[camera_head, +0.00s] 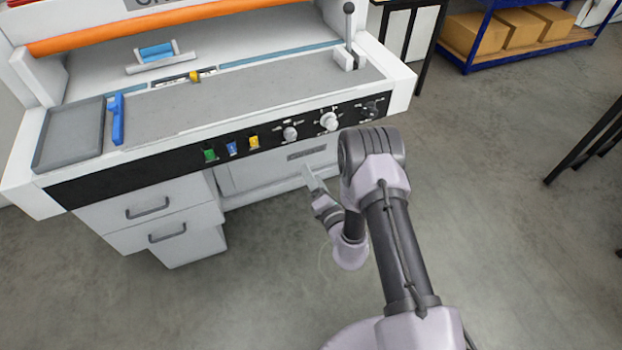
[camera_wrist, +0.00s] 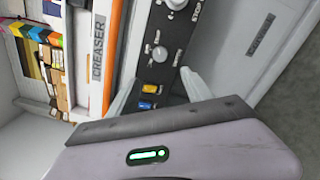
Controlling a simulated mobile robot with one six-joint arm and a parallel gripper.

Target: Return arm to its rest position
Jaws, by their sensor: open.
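My arm (camera_head: 395,240) reaches up from the bottom of the head view, and its wrist bends down and left. My gripper (camera_head: 312,177) hangs in front of the creaser's lower front, below the control panel. It is open and nothing shows between its fingers. In the wrist view the two pale fingers of my gripper (camera_wrist: 162,80) stand apart on either side of the panel's yellow and blue buttons. Whether the gripper touches the machine cannot be told.
The creaser (camera_head: 403,80) fills the upper left, with a black control panel (camera_head: 130,172), knobs, buttons and a lever (camera_head: 348,30). Drawers (camera_head: 150,210) sit below it. A blue shelf (camera_head: 530,52) with boxes stands at the back right.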

